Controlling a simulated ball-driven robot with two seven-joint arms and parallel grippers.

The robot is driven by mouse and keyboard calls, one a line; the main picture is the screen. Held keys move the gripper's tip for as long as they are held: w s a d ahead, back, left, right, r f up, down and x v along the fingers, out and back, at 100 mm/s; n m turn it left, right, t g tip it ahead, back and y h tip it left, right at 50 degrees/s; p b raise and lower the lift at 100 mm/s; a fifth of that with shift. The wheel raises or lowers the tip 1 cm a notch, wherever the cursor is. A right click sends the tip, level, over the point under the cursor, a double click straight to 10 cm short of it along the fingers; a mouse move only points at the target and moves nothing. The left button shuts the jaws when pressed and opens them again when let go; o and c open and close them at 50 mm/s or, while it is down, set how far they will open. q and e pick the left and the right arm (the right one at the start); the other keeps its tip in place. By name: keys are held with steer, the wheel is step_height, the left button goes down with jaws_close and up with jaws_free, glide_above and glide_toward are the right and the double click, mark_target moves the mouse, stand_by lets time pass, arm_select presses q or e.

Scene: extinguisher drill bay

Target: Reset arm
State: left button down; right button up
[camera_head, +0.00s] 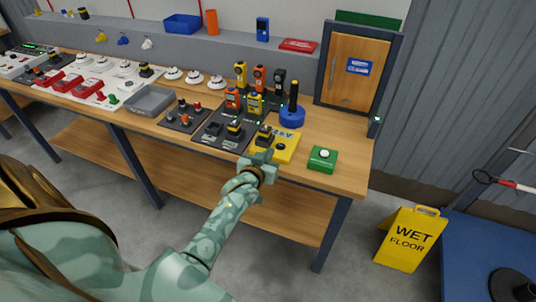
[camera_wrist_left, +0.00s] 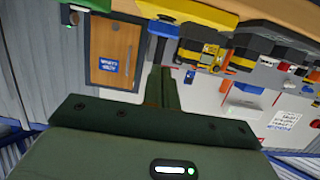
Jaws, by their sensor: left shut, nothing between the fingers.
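My left gripper (camera_head: 264,155) is at the front edge of the workbench (camera_head: 345,178), in front of a yellow box (camera_head: 287,150) with black parts on top. Its fingers are closed together with nothing between them; they also show in the left wrist view (camera_wrist_left: 160,88), pointing toward the bench. I cannot tell whether the fingertips touch the yellow box. My left arm reaches up from the bottom of the head view. My right gripper is not in view.
A green box with a white button (camera_head: 323,160) stands right of the yellow box. A grey tray (camera_head: 150,99) lies left. A yellow wet-floor sign (camera_head: 407,240) stands on the floor at right.

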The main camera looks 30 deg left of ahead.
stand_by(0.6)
arm_select(q)
steer(key=s+d+f+m+g+h+b, duration=0.1)
steer(key=s+d+f+g, duration=0.15)
steer(key=s+f, duration=0.55)
steer(key=s+d+f+m+g+h, duration=0.1)
steer(key=s+d+f+m+g, duration=0.2)
steer(key=f, duration=0.8)
steer(key=s+d+f+g+h+b, duration=0.1)
steer(key=s+d+f+g, duration=0.1)
steer(key=s+f, duration=0.7)
steer(key=s+f+m+g+b, duration=0.1)
steer(key=s+f+g, duration=0.2)
steer(key=s+f, duration=0.4)
steer(key=s+d+f+m+g+b, duration=0.1)
steer(key=s+f, duration=0.6)
steer(key=s, duration=1.7)
steer(key=g+b, duration=0.1)
steer(key=g, duration=0.1)
steer(key=shift+d+g, duration=0.25)
steer(key=shift+g, duration=0.1)
